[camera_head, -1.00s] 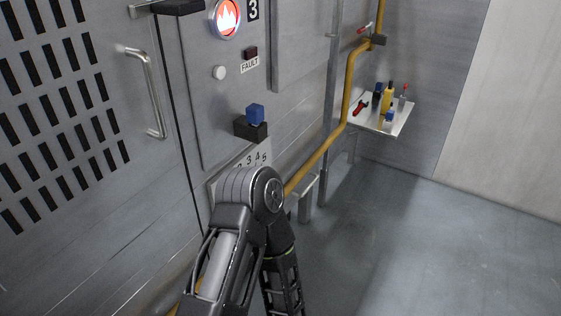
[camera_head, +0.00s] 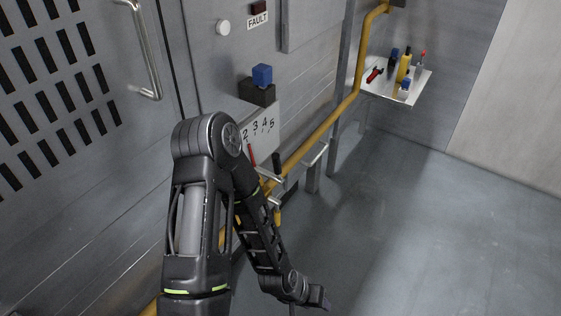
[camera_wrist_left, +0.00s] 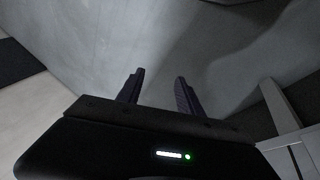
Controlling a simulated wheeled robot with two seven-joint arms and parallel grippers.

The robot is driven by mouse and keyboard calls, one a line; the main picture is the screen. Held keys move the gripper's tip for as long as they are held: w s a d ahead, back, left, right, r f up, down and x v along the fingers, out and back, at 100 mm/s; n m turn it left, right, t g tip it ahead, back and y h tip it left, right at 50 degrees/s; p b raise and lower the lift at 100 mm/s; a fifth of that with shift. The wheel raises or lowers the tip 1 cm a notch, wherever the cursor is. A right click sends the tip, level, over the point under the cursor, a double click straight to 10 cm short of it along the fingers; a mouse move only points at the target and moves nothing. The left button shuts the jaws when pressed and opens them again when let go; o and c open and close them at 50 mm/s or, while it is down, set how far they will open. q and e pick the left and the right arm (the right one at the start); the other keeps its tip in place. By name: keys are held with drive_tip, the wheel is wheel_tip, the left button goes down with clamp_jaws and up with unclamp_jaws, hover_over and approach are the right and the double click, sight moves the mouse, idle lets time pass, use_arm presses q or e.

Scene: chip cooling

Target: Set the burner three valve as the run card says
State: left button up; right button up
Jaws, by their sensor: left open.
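A white scale plate (camera_head: 262,128) on the cabinet wall shows the numbers 2 to 5; my arm hides its left part. A red pointer (camera_head: 252,155) stands just below the numbers. A grey lever-like part (camera_head: 270,173) sits beside it on the yellow pipe, partly hidden by my arm, so I cannot tell its setting. My left arm reaches down in front of the cabinet, with its hand end low at the bottom middle. In the left wrist view my left gripper (camera_wrist_left: 158,92) is open and empty, with grey surfaces beyond it. My right gripper is not in view.
A blue knob (camera_head: 262,75) on a black block sits above the scale. A dark FAULT lamp (camera_head: 259,7) and white button (camera_head: 223,27) are higher. The yellow pipe (camera_head: 322,132) runs along the wall. A shelf (camera_head: 417,92) holds small tools. The floor (camera_head: 420,220) right is clear.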

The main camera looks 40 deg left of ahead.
sight(275, 164)
use_arm(q)
drive_tip(key=w+a+r+n+t+y+b, duration=0.1)
drive_tip(key=w+a+r+t+y+b, duration=0.15)
drive_tip(key=w+a, duration=0.4)
drive_tip(key=w+a+r+t+y+b, duration=0.1)
drive_tip(key=w+a+r+t, duration=0.15)
drive_tip(key=a, duration=0.65)
drive_tip(key=w+a+r+t+y, duration=0.1)
drive_tip(key=w+a+r+t, duration=0.1)
drive_tip(key=r, duration=0.4)
drive_tip(key=w+a+r+m+t+y, duration=0.1)
drive_tip(key=w+a+r+t, duration=0.1)
drive_tip(key=a+r, duration=0.3)
drive_tip(key=w+a+r+m+t+y+b, duration=0.1)
drive_tip(key=w+a+r+t, duration=0.1)
drive_tip(key=r, duration=0.5)
drive_tip(key=shift+a+t, duration=0.65)
drive_tip(key=shift+t, duration=0.55)
drive_tip(key=shift+r+y, duration=0.25)
drive_tip(key=shift+r, duration=0.2)
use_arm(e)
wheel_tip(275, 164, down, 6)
use_arm(q)
drive_tip(key=x, duration=0.8)
drive_tip(key=shift+p, duration=0.35)
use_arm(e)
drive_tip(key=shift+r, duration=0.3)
use_arm(q)
drive_tip(key=shift+c, duration=0.3)
